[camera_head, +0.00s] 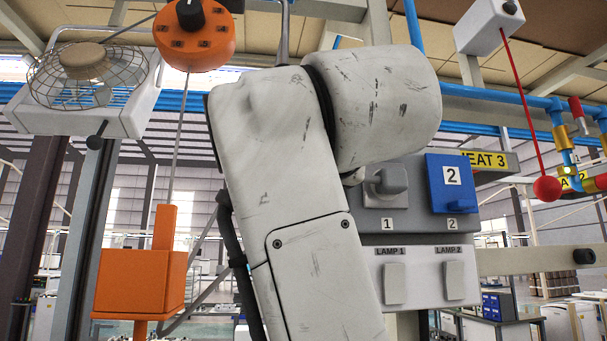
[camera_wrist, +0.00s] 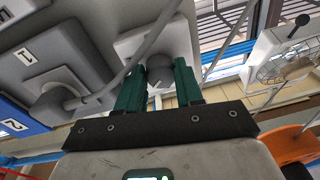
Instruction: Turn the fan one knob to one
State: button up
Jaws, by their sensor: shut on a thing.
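In the wrist view my gripper (camera_wrist: 160,69) has its two green fingers on either side of a round dark grey knob (camera_wrist: 159,77) and is shut on it. The knob sits on a pale plate (camera_wrist: 126,47), and a small light mark shows on its face. I cannot read a label or setting there. A caged fan (camera_head: 85,75) on a white housing is at the upper left in the head view; it also shows at the right of the wrist view (camera_wrist: 285,62). In the head view my arm hides the gripper and this knob.
A grey cable (camera_wrist: 150,45) runs close past the left finger. A grey socket panel (camera_head: 400,218) with a plug (camera_head: 386,183) and a blue cover (camera_head: 450,195) stands right of my arm. An orange dial (camera_head: 193,42) and an orange box (camera_head: 140,280) are to the left.

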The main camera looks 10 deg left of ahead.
jog(key=shift+m, duration=0.7)
jog(key=o, duration=1)
jog(key=shift+o, duration=0.2)
jog(key=shift+s, duration=0.1)
jog(key=b+v, duration=0.3)
jog(key=v, duration=0.7)
jog(key=shift+s, duration=0.35)
jog(key=shift+w+f, duration=0.1)
jog(key=shift+f, duration=0.1)
